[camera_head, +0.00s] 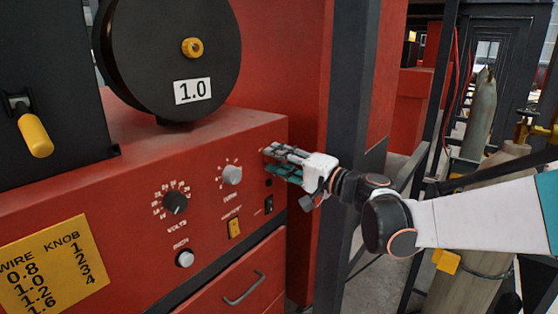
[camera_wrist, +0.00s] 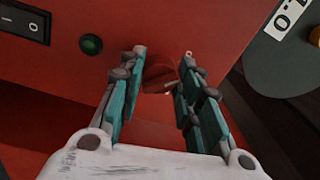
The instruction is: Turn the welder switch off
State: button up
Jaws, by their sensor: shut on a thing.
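My gripper (camera_head: 269,160) is at the upper right of the red welder's front panel, with its fingertips at the panel. In the wrist view my gripper (camera_wrist: 164,54) has its two fingers on either side of a dark red knob (camera_wrist: 158,76), shut on it. The knob is in shadow, and its setting is hard to read. In the head view the fingers hide it. A black rocker switch (camera_wrist: 27,21) marked I and O is at the upper left of the wrist view. It also shows below my gripper in the head view (camera_head: 269,203).
A green lamp (camera_wrist: 91,44) is between the rocker and the knob. A grey knob (camera_head: 232,174), a black knob (camera_head: 175,202) and a yellow switch (camera_head: 234,228) are left of my gripper. A dark post (camera_head: 346,130) stands close on the right.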

dwell(0.3)
jog(key=o, duration=1)
jog(key=shift+o, duration=0.2)
jog(key=v, duration=1.2)
jog(key=shift+f, duration=0.15)
